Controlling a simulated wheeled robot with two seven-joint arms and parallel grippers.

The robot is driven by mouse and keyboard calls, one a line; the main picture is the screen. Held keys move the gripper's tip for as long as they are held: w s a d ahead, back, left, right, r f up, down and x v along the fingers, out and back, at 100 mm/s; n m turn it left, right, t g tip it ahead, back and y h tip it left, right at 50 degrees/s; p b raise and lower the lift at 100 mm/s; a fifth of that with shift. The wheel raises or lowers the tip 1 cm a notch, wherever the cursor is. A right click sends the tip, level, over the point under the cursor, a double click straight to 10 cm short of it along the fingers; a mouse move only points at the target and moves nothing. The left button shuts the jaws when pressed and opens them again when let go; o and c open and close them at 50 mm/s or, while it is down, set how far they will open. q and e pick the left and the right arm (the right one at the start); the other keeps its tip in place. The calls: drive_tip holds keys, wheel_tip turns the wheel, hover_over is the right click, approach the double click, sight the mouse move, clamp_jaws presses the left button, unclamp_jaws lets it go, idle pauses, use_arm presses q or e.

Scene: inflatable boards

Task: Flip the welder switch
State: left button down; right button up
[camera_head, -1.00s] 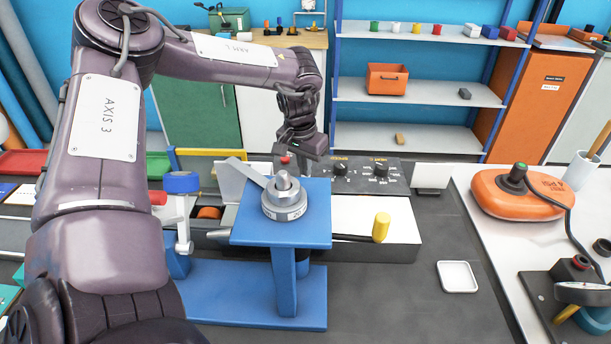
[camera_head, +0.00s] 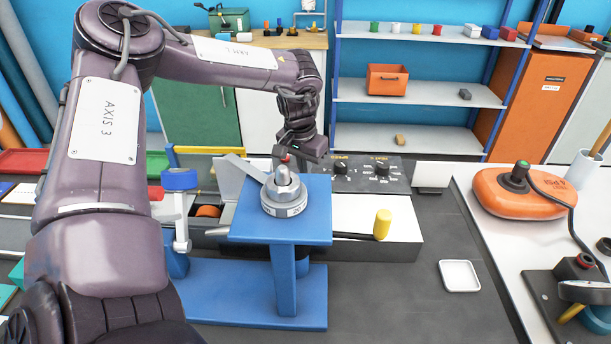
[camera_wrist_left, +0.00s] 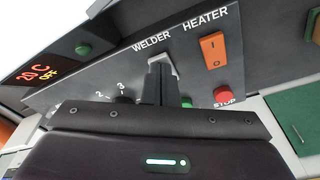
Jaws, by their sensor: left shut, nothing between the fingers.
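My left gripper (camera_head: 300,158) is at the far side of the blue stand, its fingers low over the back of the control panel (camera_head: 395,172). In the left wrist view its shut fingers (camera_wrist_left: 160,70) reach the panel face just below the WELDER label. They cover the spot under that label, so the welder switch is largely hidden; I cannot tell its position or whether they touch it. The orange HEATER rocker (camera_wrist_left: 213,50) shows clearly to the right, marked I and O. My right gripper is not in view.
A red STOP button (camera_wrist_left: 222,95) sits below the HEATER rocker.

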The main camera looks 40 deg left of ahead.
use_arm(q)
drive_tip(key=shift+f, duration=0.3)
drive_tip(key=shift+r, duration=0.1)
drive_tip(key=shift+r+p, duration=1.3)
drive_tip(key=shift+r, duration=2.2)
